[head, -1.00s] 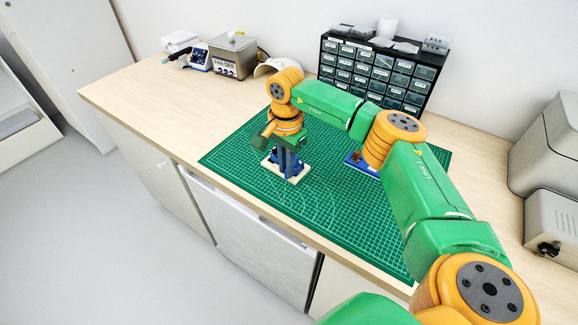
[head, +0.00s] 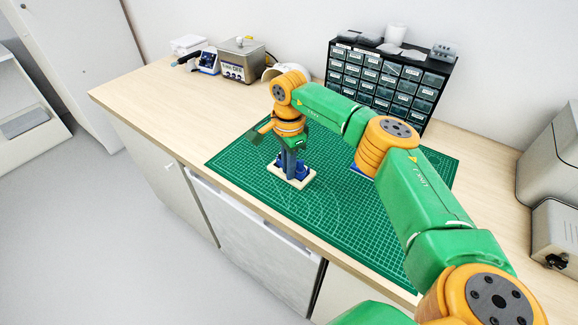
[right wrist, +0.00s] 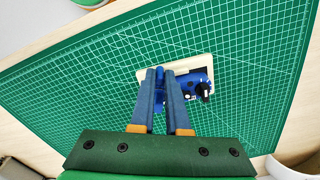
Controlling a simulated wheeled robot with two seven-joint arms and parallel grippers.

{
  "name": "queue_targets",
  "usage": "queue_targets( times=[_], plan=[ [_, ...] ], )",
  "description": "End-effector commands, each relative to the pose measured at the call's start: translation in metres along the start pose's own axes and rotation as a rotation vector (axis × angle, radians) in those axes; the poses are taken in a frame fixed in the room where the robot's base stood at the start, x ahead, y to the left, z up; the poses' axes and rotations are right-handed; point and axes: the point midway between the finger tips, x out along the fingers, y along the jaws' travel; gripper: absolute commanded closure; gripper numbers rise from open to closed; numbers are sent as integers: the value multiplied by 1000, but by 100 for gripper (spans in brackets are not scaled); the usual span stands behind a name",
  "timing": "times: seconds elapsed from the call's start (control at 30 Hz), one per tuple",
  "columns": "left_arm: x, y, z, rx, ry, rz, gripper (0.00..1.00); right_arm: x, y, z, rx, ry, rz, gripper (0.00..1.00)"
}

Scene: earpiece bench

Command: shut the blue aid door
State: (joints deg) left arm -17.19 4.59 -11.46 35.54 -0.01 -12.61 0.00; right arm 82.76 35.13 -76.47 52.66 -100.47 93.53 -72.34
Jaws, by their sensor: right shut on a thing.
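The blue aid (head: 302,170) is fixed on a cream plate (head: 292,182) on the green mat. The right wrist view shows the aid's blue body (right wrist: 190,84) with a dark round part on its right. My right gripper (head: 291,170) points down at the aid. In the right wrist view, its fingers (right wrist: 160,76) are nearly together on a thin blue part of the aid, seemingly its door. The fingers hide most of that part, so I cannot tell how far the door stands open. My left gripper is not in view.
Another blue item (head: 358,170) on the mat is mostly hidden behind my right arm. A dark drawer cabinet (head: 388,80) stands at the back. A metal bath (head: 240,60) is at the back left, and grey machines (head: 555,225) are at the right. The mat's front left (head: 235,160) is clear.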

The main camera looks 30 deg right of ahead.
Motion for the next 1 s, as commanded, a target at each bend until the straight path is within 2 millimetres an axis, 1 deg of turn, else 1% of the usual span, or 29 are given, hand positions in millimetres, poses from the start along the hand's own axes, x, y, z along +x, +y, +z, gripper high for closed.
queue_targets(
  times=[0.37, 0.4, 0.47, 0.5, 0.53, 0.77, 0.83, 0.87, 0.93, 1.0],
  plan=[
    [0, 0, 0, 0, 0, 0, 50, 0, 0, 0, 2, -1, -1, 100],
    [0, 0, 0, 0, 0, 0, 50, 0, 0, 0, 2, -1, -1, 84],
    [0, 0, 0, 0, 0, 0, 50, 0, 0, 0, 2, -1, -1, 68],
    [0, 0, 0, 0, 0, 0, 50, 0, 0, 0, 1, -1, -1, 57],
    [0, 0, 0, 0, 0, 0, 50, 0, 0, 0, 1, -1, 0, 55],
    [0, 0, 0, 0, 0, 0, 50, 0, 0, 0, 2, 0, 0, 55],
    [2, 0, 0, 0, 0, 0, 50, -3, 0, 0, 2, 0, -1, 55],
    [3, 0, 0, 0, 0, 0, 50, -6, -1, 0, 2, -1, -2, 55],
    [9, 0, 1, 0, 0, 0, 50, -19, -1, 0, 2, -1, -5, 55],
    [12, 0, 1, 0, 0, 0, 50, -36, -1, 0, 2, 0, -6, 55]
  ],
)
